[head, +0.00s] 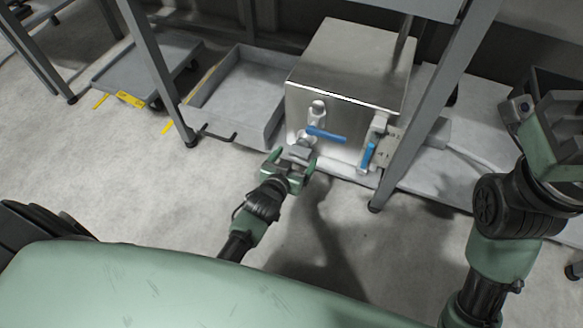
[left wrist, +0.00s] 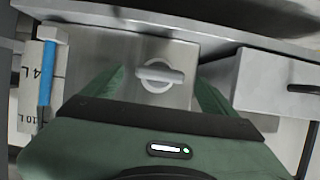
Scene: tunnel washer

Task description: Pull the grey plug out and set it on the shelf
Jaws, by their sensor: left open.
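The grey plug (left wrist: 160,76), round with a raised bar grip, sits in the front of a steel box (head: 345,70) in the left wrist view. In the head view it is hard to make out at the low front of the box, close to my left gripper (head: 293,157). My left gripper is open, its green fingers on either side of the plug in the left wrist view. I cannot tell whether they touch it. The light grey lower shelf (head: 430,180) runs under and beside the box. My right arm shows at the right; its fingers are not clear.
A blue-handled valve (head: 326,135) sits just above my left gripper. A gauge with a blue handle (head: 367,155) is at the box's right, also in the left wrist view (left wrist: 46,75). A shallow grey tray (head: 235,95) lies left. Table legs (head: 430,110) flank the box.

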